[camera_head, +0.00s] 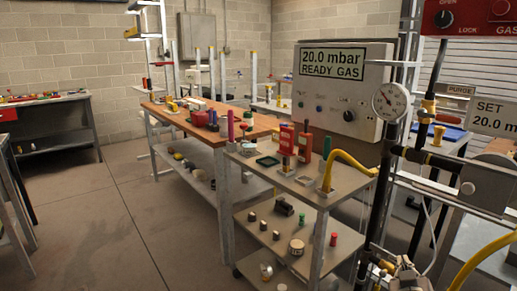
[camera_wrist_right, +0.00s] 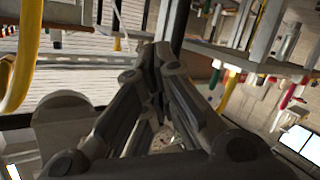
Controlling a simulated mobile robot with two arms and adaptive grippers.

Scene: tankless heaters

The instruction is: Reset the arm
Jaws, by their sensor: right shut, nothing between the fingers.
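My right gripper (camera_wrist_right: 157,52) is shut in the right wrist view, its dark fingers together with nothing between them. A dark upright pipe (camera_wrist_right: 181,28) shows just beyond the fingertips; I cannot tell whether they touch it. In the head view a dark jointed shape at the bottom right, low by the black pipe (camera_head: 379,205), looks like part of this gripper, but it is small and partly hidden. My left gripper and arm are not in view.
A metal cart (camera_head: 297,181) with red and green items stands left of the pipe. Behind it are a wooden-topped bench (camera_head: 165,119) and a grey panel (camera_head: 314,98) reading 20.0 mbar. Yellow hoses (camera_head: 345,160) and a gauge (camera_head: 391,101) crowd the right. Floor at left is clear.

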